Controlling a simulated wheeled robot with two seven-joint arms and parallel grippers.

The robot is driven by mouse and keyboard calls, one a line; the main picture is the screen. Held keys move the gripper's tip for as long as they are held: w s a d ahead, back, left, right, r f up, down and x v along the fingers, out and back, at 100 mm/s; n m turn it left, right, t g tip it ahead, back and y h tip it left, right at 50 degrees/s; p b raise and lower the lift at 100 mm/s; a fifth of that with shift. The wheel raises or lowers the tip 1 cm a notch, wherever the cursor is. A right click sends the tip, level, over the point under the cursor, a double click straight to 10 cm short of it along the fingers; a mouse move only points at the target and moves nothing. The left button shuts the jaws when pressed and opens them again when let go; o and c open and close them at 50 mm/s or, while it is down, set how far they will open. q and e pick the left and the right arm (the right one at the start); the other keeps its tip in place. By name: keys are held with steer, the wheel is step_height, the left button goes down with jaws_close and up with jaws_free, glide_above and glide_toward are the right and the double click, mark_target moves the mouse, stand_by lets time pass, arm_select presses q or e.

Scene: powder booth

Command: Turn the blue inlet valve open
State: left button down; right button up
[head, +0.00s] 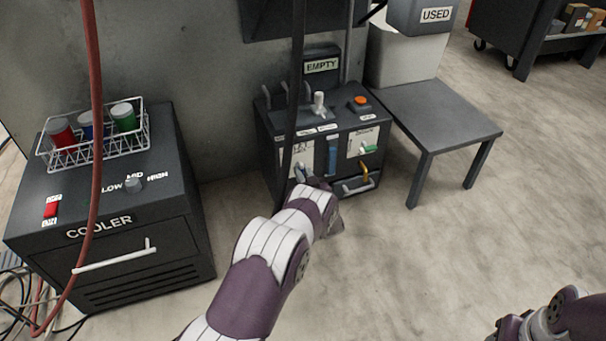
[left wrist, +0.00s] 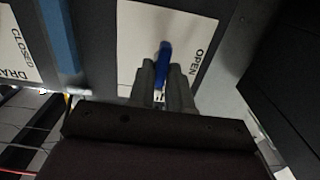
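The dark machine (head: 325,118) stands against the wall, with labelled white plates on its front. My left gripper (head: 308,182) is at the left plate, low on that front, and hides most of the valve there. In the left wrist view the blue inlet valve handle (left wrist: 163,62) lies between the fingers of my left gripper (left wrist: 165,78), which look closed on its sides. The word OPEN is printed on the white plate (left wrist: 135,40), right of the handle in that view. Only part of my right arm shows at the lower right of the head view; its fingers are out of frame.
A dark cooler (head: 125,205) with a wire basket (head: 95,145) stands left. A low table (head: 437,108) stands right. A red hose (head: 96,150) hangs in front. The floor is mostly clear.

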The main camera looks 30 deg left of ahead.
stand_by(0.3)
arm_select(q)
steer(key=shift+s+a+f+n, duration=0.1)
steer(key=shift+n, duration=2.85)
steer(key=shift+s+d+f+n, duration=0.1)
steer(key=shift+f+n, duration=0.05)
steer(key=shift+n, duration=2.75)
steer(key=shift+a+f+n, duration=0.1)
steer(key=shift+n, duration=2.85)
steer(key=c, duration=1.2)
jaws_free()
steer(key=shift+o, duration=0.2)
